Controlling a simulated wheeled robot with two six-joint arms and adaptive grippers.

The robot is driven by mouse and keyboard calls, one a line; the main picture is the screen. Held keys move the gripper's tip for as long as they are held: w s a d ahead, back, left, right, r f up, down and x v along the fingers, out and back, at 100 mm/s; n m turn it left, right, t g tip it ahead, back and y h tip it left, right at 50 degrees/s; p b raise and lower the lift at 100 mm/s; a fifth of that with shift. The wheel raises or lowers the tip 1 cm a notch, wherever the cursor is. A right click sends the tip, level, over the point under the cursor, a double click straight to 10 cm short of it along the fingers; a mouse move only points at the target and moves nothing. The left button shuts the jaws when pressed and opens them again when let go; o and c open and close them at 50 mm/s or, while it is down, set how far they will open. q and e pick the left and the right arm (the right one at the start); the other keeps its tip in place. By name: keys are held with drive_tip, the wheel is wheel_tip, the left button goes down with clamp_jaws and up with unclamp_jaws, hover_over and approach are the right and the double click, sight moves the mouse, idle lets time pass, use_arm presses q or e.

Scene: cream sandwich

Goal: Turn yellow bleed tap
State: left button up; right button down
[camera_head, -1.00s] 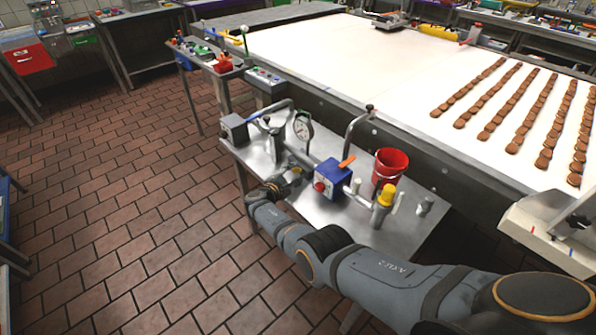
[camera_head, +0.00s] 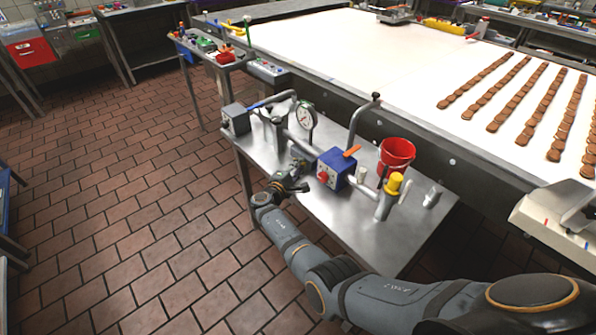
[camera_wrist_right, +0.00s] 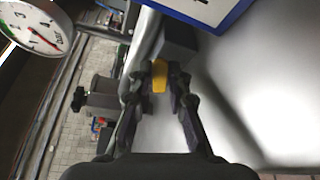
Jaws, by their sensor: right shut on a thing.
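The yellow bleed tap (camera_wrist_right: 160,76) shows as a small yellow piece between my right fingertips in the right wrist view, below a grey pipe. My right gripper (camera_wrist_right: 164,82) is shut on it; the fingers cover its sides. In the head view my right gripper (camera_head: 296,172) reaches in at the front edge of the steel table (camera_head: 335,212), left of the blue box (camera_head: 335,165), and the tap is not clear there. The pressure gauge (camera_head: 305,117) stands behind; its dial (camera_wrist_right: 38,25) also shows at the wrist view's upper left. My left gripper is out of view.
A yellow-capped pipe (camera_head: 395,184) stands right of the blue box, near a red bucket (camera_head: 397,154). An upright bent pipe (camera_head: 358,125) rises behind the box. A white conveyor (camera_head: 340,50) with rows of brown biscuits runs behind. The tiled floor at left is clear.

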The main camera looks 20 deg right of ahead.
drive_tip(key=shift+f, duration=0.25)
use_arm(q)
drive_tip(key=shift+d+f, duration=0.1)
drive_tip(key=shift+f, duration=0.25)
use_arm(e)
drive_tip(key=shift+r, duration=0.15)
